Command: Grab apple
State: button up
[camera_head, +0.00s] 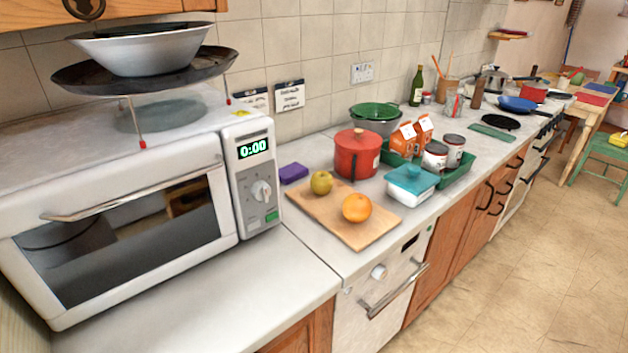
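A yellow-green apple (322,182) sits on a wooden cutting board (366,232) on the counter. An orange (357,208) lies on the same board, to the right of and nearer than the apple, with a small gap between them. My gripper does not show in the head camera view.
A white microwave (130,190) fills the left side. A red pot (357,153) stands just behind the board, with a purple sponge (293,173) to the left and a blue-lidded container (412,185) to the right. The counter (225,300) in front of the microwave is bare.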

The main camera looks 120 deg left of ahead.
aim_at(321, 183)
jog(key=u, duration=3.75)
jog(key=i, duration=0.8)
